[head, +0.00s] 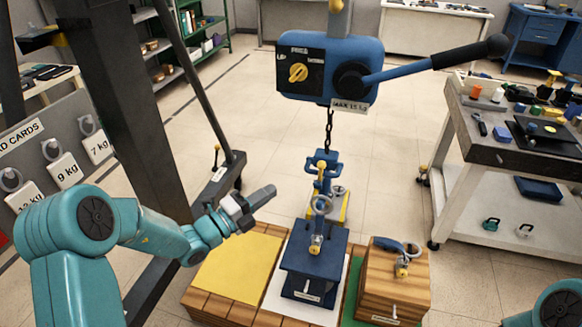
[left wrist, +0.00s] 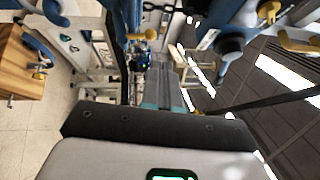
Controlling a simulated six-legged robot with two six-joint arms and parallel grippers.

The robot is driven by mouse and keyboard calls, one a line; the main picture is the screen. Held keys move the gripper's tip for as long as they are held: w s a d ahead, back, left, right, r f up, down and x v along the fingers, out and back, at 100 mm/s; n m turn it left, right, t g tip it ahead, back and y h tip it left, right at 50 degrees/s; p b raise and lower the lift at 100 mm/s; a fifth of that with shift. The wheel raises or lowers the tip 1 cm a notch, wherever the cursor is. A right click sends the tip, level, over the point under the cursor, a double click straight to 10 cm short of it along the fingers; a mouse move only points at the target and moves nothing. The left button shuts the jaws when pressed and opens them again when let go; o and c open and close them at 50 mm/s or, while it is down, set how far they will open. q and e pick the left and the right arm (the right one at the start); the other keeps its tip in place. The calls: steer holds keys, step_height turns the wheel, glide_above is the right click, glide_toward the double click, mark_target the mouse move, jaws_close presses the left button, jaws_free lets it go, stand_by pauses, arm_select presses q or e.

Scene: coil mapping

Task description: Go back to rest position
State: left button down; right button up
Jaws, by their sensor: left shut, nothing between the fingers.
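My left gripper (head: 258,197) is shut and empty. In the head view it is held in the air above the yellow panel, left of the blue block. My left arm comes in from the left edge. The left wrist view looks along the gripper (left wrist: 165,90), with the scene turned on its side. Only a teal part of my right arm shows at the lower right corner of the head view, and my right gripper is out of frame.
A blue lever hoist (head: 325,65) hangs above a blue block (head: 315,262). A wooden block (head: 395,285) stands right of it, a yellow panel (head: 238,270) left. A dark frame post (head: 125,110) stands near my left arm. A workbench (head: 520,150) is at right. Open floor lies behind.

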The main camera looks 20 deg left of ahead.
arm_select(q)
steer(key=s+d+f+m+g+h, duration=0.4)
steer(key=s+d+f+m+g, duration=0.3)
steer(key=s+d+f+g, duration=0.7)
steer(key=s+d+f+m+g+y, duration=0.1)
steer(key=s+f+m+g+y, duration=0.25)
steer(key=s+m, duration=0.4)
steer(key=s+d+f+m+g+y, duration=0.1)
steer(key=s+f+m+g+y, duration=0.1)
steer(key=s+f+m, duration=0.55)
steer(key=s+a+f+m+y, duration=0.3)
steer(key=s+a+m+y, duration=0.1)
steer(key=s+m, duration=0.4)
steer(key=w+a+f+m+t+y, duration=0.1)
steer(key=w+m+t, duration=0.3)
steer(key=m, duration=1)
steer(key=w+a, duration=0.1)
steer(key=w, duration=0.2)
steer(key=shift+w+a+f, duration=0.2)
steer(key=shift+f, duration=0.2)
